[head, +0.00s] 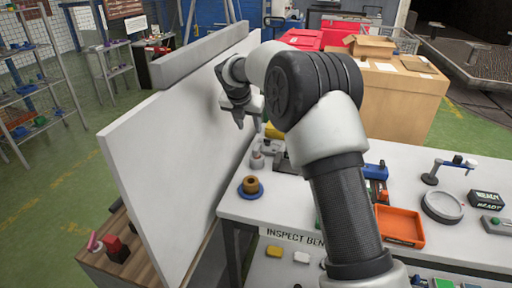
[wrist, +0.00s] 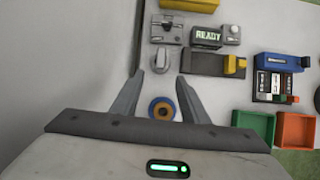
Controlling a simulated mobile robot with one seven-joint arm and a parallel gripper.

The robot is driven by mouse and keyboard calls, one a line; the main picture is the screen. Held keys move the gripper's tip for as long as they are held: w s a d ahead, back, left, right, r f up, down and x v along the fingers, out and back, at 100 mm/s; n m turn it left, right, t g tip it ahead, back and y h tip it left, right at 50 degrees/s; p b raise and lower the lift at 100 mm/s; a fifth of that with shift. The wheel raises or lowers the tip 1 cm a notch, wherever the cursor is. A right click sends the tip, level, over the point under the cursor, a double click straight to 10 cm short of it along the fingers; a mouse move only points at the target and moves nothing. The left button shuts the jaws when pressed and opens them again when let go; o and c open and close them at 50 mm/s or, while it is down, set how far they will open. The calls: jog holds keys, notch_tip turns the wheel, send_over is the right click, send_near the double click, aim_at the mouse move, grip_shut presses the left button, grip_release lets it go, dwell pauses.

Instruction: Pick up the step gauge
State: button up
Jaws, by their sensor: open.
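My gripper (head: 240,118) hangs above the far left part of the inspect bench, close to the white panel. In the wrist view my gripper (wrist: 171,77) is open, with nothing between its fingertips. I cannot tell for sure which thing is the step gauge. A dark bar with a yellow stepped end (wrist: 232,66) lies on the bench, right of the fingers and apart from them. In the head view my arm hides much of that area. A blue ring with a brown-orange centre (wrist: 162,109) shows between the fingers, below them on the bench; it also shows in the head view (head: 251,188).
The tall white panel (head: 165,150) stands along the bench's left side. Bare bench lies left of the ring.

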aim_at(256, 147)
jog(key=shift+n, duration=0.3)
jog(key=x, duration=1.2)
jog(key=shift+w+a+f+p, duration=0.1)
jog(key=shift+w+f+p, duration=0.05)
jog(key=shift+f+p, duration=0.2)
jog(key=shift+d+p+x, duration=0.15)
jog(key=shift+x, duration=1.25)
jog(key=shift+d+p+x, duration=0.15)
jog(key=shift+x, duration=1.25)
grip_shut()
